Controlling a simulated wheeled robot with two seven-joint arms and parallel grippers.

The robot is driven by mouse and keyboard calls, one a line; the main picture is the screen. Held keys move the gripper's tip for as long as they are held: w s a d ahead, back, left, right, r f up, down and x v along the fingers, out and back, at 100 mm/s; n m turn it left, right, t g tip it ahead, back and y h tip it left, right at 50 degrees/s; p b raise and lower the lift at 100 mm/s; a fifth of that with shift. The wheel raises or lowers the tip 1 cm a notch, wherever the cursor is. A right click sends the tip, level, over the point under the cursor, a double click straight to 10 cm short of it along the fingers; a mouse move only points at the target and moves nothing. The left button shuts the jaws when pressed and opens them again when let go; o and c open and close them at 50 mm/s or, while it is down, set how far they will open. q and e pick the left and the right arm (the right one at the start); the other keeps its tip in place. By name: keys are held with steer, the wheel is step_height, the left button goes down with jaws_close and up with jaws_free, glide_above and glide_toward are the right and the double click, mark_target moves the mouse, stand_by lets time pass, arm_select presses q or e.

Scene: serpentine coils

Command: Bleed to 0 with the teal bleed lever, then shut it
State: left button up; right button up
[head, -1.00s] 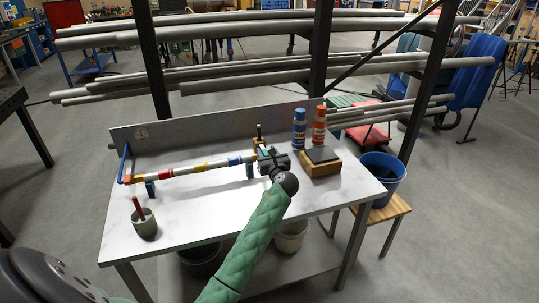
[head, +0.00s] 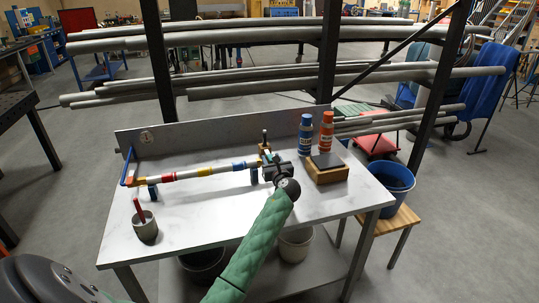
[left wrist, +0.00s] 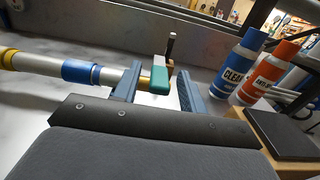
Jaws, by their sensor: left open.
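The teal bleed lever (left wrist: 160,74) shows in the left wrist view as a teal block near the pipe's right end. It is small and partly hidden in the head view. My left gripper (head: 271,166) is at the right end of the pipe in the head view. In the left wrist view its jaws (left wrist: 158,88) are open, one on each side of the lever, with gaps visible. The banded pipe (head: 204,171) runs along the table on blue supports. A round gauge (head: 145,136) is on the back panel; its reading is too small to tell. My right gripper is out of view.
A blue bottle (head: 305,132) and an orange bottle (head: 326,132) stand right of the lever, behind a wooden block with a dark top (head: 327,174). A dark-handled upright stem (left wrist: 172,46) stands just behind the lever. A grey cup (head: 145,230) holds a red-handled tool at front left. The front tabletop is mostly clear.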

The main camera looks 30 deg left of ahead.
mark_target(269, 155)
arm_select(q)
steer(key=shift+p+x, duration=0.3)
steer(key=shift+x, duration=1.25)
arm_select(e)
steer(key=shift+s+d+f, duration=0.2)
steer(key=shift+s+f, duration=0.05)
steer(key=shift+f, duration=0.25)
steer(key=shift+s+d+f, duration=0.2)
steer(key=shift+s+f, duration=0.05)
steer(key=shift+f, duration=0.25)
arm_select(q)
jaws_close()
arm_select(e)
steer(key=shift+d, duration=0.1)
